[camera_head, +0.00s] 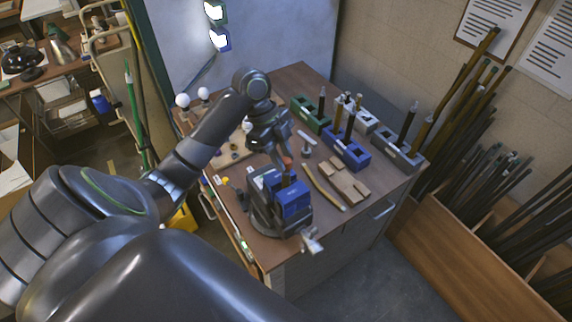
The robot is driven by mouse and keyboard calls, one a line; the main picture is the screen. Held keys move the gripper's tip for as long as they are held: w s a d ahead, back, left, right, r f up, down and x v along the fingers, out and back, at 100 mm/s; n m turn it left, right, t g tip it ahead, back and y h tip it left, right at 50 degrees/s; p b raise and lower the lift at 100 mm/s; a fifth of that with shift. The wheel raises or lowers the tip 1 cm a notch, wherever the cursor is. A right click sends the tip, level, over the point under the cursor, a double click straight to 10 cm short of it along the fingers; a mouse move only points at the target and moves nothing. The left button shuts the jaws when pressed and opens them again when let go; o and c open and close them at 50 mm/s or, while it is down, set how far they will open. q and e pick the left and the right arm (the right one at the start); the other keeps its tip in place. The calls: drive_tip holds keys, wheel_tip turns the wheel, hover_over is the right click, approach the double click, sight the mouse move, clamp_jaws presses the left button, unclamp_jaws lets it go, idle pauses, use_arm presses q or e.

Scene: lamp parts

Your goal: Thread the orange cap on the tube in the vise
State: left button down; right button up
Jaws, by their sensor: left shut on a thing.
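The blue vise (293,203) stands on the near part of the workbench, on a dark round base. My left arm reaches over from the left, and my left gripper (287,158) points down just above the vise jaws. It is shut on the small orange cap (288,162). The tube in the vise is mostly hidden by the gripper and the jaws, and I cannot tell whether the cap touches it. My right gripper is not in view.
A wooden bin (470,255) with many dark rods stands at the right.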

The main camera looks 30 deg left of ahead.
use_arm(q)
drive_tip(key=shift+w+f+m, duration=0.1)
drive_tip(key=shift+m, duration=0.4)
drive_tip(key=shift+m+g, duration=0.3)
drive_tip(key=shift+m+p, duration=0.4)
drive_tip(key=shift+p, duration=0.75)
drive_tip(key=c, duration=1.3)
unclamp_jaws()
drive_tip(key=n+t, duration=0.1)
drive_tip(key=n, duration=0.3)
drive_tip(key=shift+s, duration=0.2)
drive_tip(key=shift+n+t, duration=0.6)
drive_tip(key=shift+n, duration=0.9)
